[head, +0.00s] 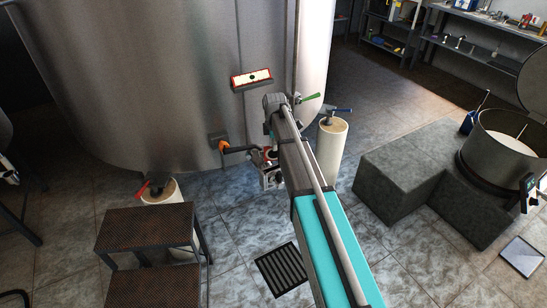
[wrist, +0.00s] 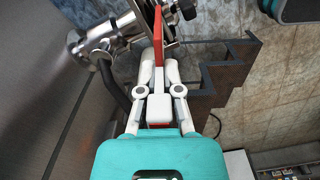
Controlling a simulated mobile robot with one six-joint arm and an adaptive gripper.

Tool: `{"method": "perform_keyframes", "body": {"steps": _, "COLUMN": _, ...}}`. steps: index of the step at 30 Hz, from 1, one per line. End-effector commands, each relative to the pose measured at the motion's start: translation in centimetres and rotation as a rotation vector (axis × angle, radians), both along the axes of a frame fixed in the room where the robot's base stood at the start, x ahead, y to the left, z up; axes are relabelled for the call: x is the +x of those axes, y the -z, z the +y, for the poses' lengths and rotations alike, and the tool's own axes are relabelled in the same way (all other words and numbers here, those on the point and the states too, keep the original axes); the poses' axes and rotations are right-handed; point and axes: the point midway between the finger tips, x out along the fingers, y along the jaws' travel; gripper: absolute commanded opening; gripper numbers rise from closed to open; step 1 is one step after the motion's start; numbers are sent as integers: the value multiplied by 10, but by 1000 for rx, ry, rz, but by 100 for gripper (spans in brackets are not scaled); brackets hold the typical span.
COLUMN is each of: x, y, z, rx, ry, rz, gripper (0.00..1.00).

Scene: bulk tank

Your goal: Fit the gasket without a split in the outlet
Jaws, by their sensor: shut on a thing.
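My gripper (wrist: 159,58) is shut on a thin red gasket (wrist: 159,22), seen edge-on and upright between the fingertips in the wrist view. Whether it has a split cannot be told from this angle. The steel outlet (wrist: 103,34) of the tank comes in from the left, and its pipe end lies close to the held gasket; I cannot tell whether they touch. In the head view the outlet fitting (head: 269,178) sits low at the tank's front beside a handle with an orange part (head: 224,146). My arm hides much of the gripper and fitting there.
The large steel tank (head: 150,80) fills the upper left. Rusty steps (head: 146,226) stand at lower left, a floor drain (head: 280,268) lies below the outlet, and a grey block (head: 400,185) stands at right near an open round vessel (head: 505,140). Tiled floor between is clear.

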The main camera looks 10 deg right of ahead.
Motion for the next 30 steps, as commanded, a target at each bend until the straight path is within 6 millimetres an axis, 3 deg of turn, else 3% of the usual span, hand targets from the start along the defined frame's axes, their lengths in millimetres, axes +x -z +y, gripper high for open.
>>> {"method": "perform_keyframes", "body": {"steps": 3, "x": 6, "y": 8, "z": 1, "rx": 0, "ry": 0, "rz": 0, "gripper": 0}}
{"method": "perform_keyframes", "body": {"steps": 19, "x": 8, "y": 11, "z": 3, "rx": 0, "ry": -1, "rz": 0, "gripper": 0}}
{"method": "perform_keyframes", "body": {"steps": 30, "x": 14, "y": 40, "z": 4, "rx": 0, "ry": -1, "rz": 0, "gripper": 0}}
